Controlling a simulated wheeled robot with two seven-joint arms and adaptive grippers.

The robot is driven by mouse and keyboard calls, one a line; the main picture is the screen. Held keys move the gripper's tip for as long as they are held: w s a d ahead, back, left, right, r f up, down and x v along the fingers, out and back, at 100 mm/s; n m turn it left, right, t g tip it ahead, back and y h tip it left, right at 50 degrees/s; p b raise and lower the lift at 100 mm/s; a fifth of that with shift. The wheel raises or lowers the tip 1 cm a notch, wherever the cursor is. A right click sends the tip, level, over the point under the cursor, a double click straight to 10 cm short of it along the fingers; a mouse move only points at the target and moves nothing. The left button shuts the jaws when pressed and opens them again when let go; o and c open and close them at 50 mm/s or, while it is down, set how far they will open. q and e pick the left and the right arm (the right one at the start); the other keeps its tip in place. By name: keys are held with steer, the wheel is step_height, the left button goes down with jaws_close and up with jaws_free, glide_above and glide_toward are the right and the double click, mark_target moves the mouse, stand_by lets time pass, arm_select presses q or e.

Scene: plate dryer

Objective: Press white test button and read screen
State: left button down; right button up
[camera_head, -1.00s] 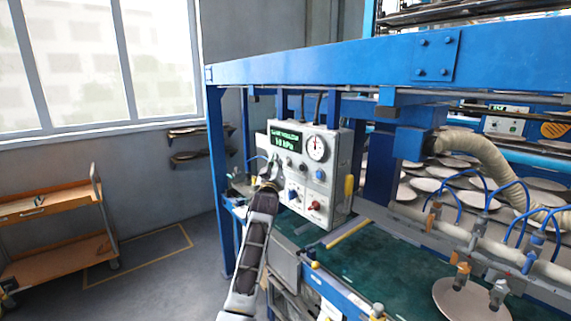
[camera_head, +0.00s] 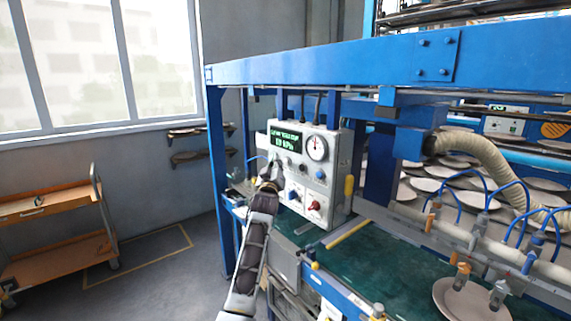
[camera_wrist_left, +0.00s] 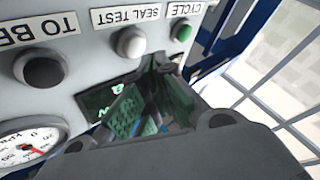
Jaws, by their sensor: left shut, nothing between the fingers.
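The grey control box (camera_head: 339,190) hangs under the blue frame, with a green-lit screen (camera_head: 285,138) at its upper left. The screen shows a text line and a kPa reading, too small to read surely. In the left wrist view, upside down, the white button (camera_wrist_left: 131,42) sits by the SEAL TEST label (camera_wrist_left: 128,14). My left gripper (camera_head: 271,174) is shut and empty in front of the box's left side. In the left wrist view its fingertips (camera_wrist_left: 166,66) are beside the white button, toward the green button (camera_wrist_left: 181,32); contact cannot be told. My right gripper is out of view.
A dial gauge (camera_head: 317,148) is right of the screen. Blue and red knobs (camera_head: 314,206) sit lower. An orange cart (camera_head: 55,208) stands left, with open floor between. The blue beam (camera_head: 330,67) runs above the box.

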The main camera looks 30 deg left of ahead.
arm_select(q)
steer(key=shift+w, duration=0.1)
steer(key=shift+w+d, duration=0.2)
steer(key=shift+w, duration=0.05)
steer(key=shift+w, duration=0.15)
stand_by(0.8)
